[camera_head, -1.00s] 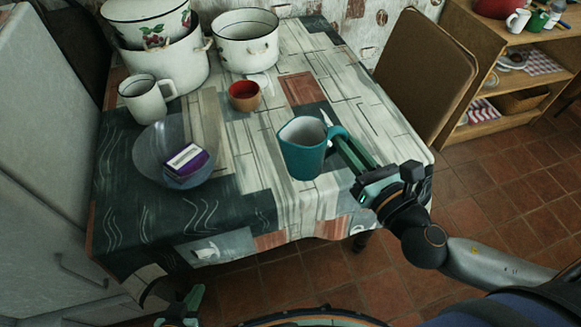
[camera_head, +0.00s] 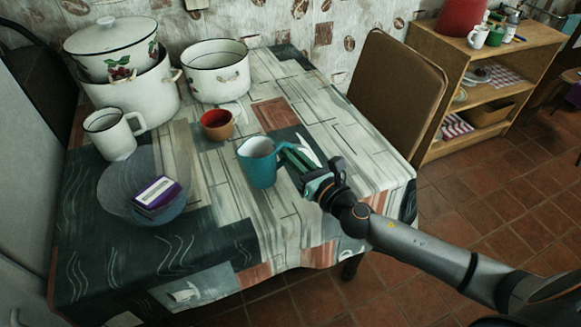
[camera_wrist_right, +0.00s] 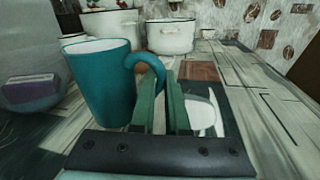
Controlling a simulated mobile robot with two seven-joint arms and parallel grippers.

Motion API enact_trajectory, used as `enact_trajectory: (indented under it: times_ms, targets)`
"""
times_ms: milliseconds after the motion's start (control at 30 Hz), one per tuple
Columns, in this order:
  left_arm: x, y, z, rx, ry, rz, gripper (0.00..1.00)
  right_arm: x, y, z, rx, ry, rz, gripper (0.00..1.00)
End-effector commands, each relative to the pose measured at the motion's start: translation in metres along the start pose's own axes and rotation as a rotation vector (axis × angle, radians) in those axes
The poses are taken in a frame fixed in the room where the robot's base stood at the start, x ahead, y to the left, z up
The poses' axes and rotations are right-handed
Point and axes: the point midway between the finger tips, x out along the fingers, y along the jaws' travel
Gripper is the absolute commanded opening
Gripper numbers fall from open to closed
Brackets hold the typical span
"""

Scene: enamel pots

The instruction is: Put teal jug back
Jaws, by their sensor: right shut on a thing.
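The teal jug (camera_head: 259,165) is upright at the middle of the table, towards its front right part. In the right wrist view the jug (camera_wrist_right: 100,85) stands left of the fingers with its handle towards them. My right gripper (camera_head: 290,155) reaches in from the right and is shut on the jug's handle; its fingers (camera_wrist_right: 160,105) show close together at the handle in the wrist view. Whether the jug's base touches the tablecloth is hard to tell. My left gripper is out of the head view now.
The patterned table (camera_head: 215,255) holds a white mug (camera_head: 112,135), a brown cup (camera_head: 217,125), a glass bowl (camera_head: 115,190) with a purple box (camera_head: 156,196), and white enamel pots (camera_head: 215,72). A chair (camera_head: 398,92) and wooden shelf (camera_head: 490,95) stand right.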

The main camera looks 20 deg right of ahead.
Motion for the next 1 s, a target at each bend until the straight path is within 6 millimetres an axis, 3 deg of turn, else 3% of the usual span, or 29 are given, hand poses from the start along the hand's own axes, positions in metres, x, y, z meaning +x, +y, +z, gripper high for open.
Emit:
enact_trajectory:
  times_ms: [133,333,733,767,1000]
  targets:
    - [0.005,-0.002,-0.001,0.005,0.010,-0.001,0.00,0.007,-0.003,-0.009,0.003,-0.002,-0.002,0.00]
    - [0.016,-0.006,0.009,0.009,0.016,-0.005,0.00,0.006,-0.007,-0.038,0.003,-0.001,-0.002,0.00]
    - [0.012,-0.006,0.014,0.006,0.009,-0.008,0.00,0.006,-0.008,-0.041,0.001,-0.001,-0.001,0.00]
    - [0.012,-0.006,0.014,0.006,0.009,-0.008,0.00,0.006,-0.008,-0.041,0.000,0.000,-0.002,0.15]
    - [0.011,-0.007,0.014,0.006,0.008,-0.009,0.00,0.006,-0.007,-0.040,0.000,0.001,-0.002,0.42]
